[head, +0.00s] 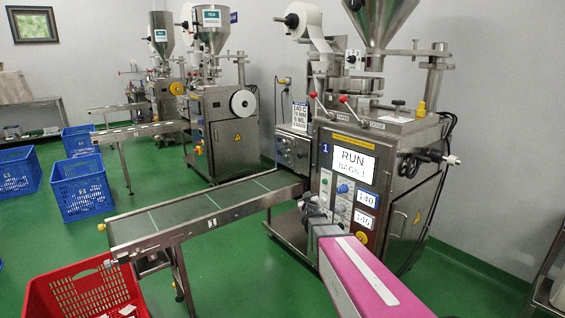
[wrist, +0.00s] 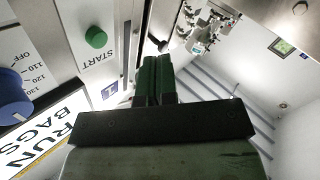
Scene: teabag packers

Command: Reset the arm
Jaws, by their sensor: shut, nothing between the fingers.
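My gripper (head: 313,203) is in front of the lower left of the nearest packing machine's front panel in the head view. In the wrist view its two dark green fingertips (wrist: 155,80) are together with nothing between them. The machine (head: 340,140) carries a white screen (head: 354,163) reading RUN, BAGS 1. In the wrist view, a green START button (wrist: 95,37) and a blue knob (wrist: 12,100) show to the left of the fingers, apart from them. My pink and white arm link (head: 365,280) hides part of the machine's lower front.
A conveyor (head: 205,207) runs left from the machine. A red crate (head: 80,290) with some white packets stands below its end. Blue crates (head: 80,185) and more packing machines (head: 218,130) stand farther back. Green floor is open between the crates and the conveyor.

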